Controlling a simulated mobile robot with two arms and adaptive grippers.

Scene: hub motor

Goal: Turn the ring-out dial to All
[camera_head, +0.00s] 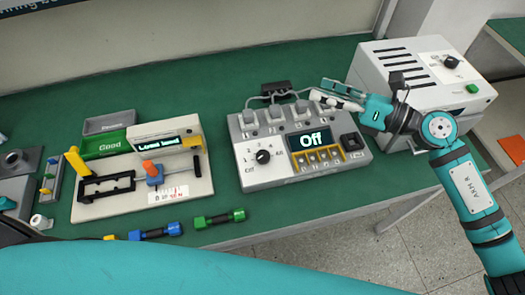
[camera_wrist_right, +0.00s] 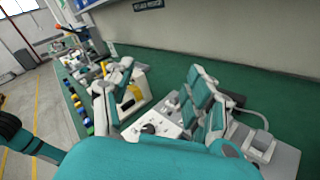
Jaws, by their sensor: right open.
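The ring-out dial is a black knob (camera_head: 263,157) on the left of the sloped front of a light grey test box (camera_head: 246,178), with small position labels around it. The box's display (camera_head: 312,139) reads "Off". My right gripper (camera_head: 316,89) is above the back right of the box, with its fingers pointing left. It is open and empty, clear of the dial. In the right wrist view, a dark knob (camera_wrist_right: 148,128), likely the dial, shows between the spread fingers (camera_wrist_right: 160,76). My left gripper is not in the head view.
Several grey sockets line the box's back edge, with a cable behind. A tester (camera_head: 185,202) with a lever and a green "Good" bin (camera_head: 105,146) stand left. Blue and green cylinders (camera_head: 218,218) lie in front. A white cabinet (camera_head: 400,62) stands right. Green table is bare between tester and box.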

